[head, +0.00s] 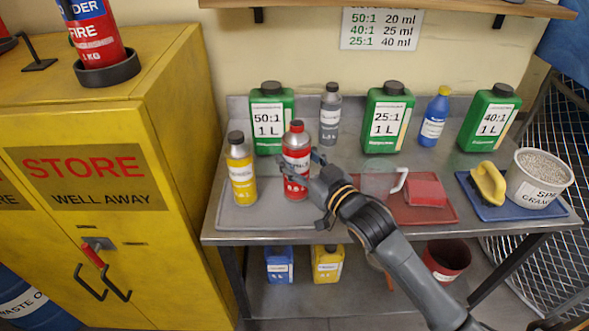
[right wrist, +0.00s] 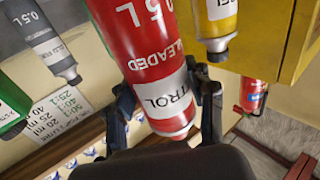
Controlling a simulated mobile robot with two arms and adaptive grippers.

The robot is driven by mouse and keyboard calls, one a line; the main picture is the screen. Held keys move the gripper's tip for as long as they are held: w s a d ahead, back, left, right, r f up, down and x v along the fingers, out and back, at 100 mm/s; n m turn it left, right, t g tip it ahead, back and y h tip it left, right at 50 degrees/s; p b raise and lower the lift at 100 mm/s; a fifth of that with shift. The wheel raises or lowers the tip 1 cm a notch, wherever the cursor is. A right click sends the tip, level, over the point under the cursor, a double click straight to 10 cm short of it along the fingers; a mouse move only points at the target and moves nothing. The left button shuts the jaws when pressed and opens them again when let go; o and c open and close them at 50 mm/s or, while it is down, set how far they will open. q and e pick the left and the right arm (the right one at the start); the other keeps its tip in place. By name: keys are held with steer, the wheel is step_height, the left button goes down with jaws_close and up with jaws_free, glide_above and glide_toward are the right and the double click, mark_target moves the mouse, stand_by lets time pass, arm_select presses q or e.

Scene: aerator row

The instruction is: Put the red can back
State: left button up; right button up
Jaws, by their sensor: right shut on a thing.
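The red can (head: 296,178), with a white label and a red cap, is upright at the right part of the grey tray (head: 262,217). I cannot tell whether its base touches the tray. My right gripper (head: 301,164) is shut around its body from the right. In the right wrist view, the red can (right wrist: 148,62) sits between the two fingers (right wrist: 165,98), its label reading petrol, unleaded, 0.5 L. A yellow can (head: 242,172) stands left of it on the tray. My left gripper is not in view.
Green jugs (head: 270,118), a grey bottle (head: 330,114) and a blue bottle (head: 433,118) stand along the bench back. A yellow cabinet (head: 165,110) rises at left.

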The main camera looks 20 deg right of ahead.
steer(key=shift+w+a+f, duration=0.1)
steer(key=shift+w+f, duration=0.45)
steer(key=shift+f, duration=0.05)
steer(key=f, duration=0.3)
steer(key=shift+w+p, duration=0.2)
steer(key=shift+p, duration=0.15)
steer(key=shift+f, duration=0.25)
steer(key=shift+f, duration=0.2)
steer(key=o, duration=1.2)
steer(key=shift+o, duration=0.2)
steer(key=shift+r, duration=0.15)
steer(key=b+v, duration=0.2)
steer(key=v, duration=1)
